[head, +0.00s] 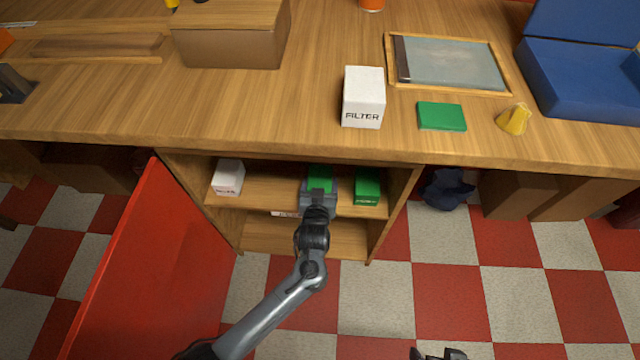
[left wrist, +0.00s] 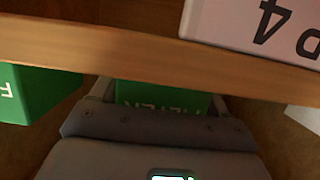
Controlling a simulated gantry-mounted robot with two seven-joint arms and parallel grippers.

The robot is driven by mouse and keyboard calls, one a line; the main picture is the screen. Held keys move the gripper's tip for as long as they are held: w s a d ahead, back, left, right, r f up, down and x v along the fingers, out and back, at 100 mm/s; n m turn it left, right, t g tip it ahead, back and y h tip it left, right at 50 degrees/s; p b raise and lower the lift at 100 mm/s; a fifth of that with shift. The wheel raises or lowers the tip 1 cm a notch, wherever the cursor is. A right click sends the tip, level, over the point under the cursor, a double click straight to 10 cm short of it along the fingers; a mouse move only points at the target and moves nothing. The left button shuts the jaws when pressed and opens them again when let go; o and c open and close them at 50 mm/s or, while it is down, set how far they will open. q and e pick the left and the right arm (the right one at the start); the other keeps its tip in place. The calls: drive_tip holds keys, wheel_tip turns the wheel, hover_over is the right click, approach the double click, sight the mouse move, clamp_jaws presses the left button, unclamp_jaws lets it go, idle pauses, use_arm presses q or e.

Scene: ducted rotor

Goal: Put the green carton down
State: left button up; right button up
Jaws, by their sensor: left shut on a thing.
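The green carton (head: 320,176) is on the upper level of the open cabinet under the counter, between my left gripper's fingers. My left gripper (head: 319,188) reaches in from the front and is shut on it; the gripper hides much of the carton. In the left wrist view the held green carton (left wrist: 160,96) shows lettering between the fingers. Whether its base touches the shelf (head: 268,190) cannot be told. A second green carton (head: 367,187) stands just to the right, apart from it. My right gripper (head: 440,354) shows only in part at the bottom edge.
A white carton (head: 228,177) stands at the shelf's left end. A white carton (left wrist: 250,28) is on the lower level. A red door (head: 140,265) stands open at left. The counter holds a white filter carton (head: 363,97) and a flat green block (head: 442,116).

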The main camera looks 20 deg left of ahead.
use_arm(q)
drive_tip(key=o, duration=1.2)
drive_tip(key=shift+r, duration=0.15)
drive_tip(key=shift+s+d+r+p, duration=0.1)
drive_tip(key=shift+s+r+p, duration=0.05)
drive_tip(key=shift+s+p, duration=0.2)
drive_tip(key=shift+p+v, duration=2.75)
drive_tip(key=shift+v, duration=2.9)
